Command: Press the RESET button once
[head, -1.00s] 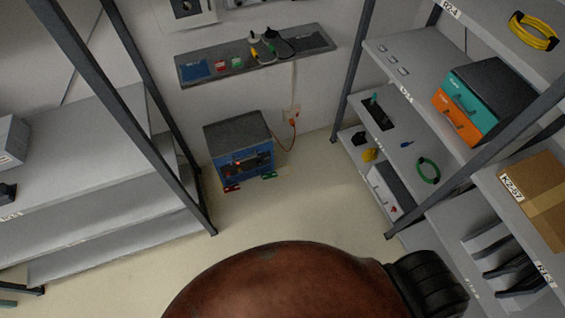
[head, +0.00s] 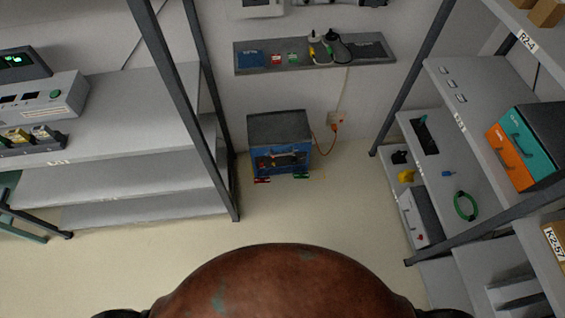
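No label reading RESET is legible. A light grey device (head: 62,98) on the upper left shelf has a green round button (head: 83,94) and small dark displays on its front. A dark unit with green lit digits (head: 22,62) stands behind it. Neither of my grippers is in view.
A grey rack (head: 130,110) stands on the left and another rack (head: 440,80) on the right, with orange and teal drawers (head: 512,158). Clear floor (head: 330,205) lies between them. An orange cord (head: 324,146) runs from the blue box to a wall outlet.

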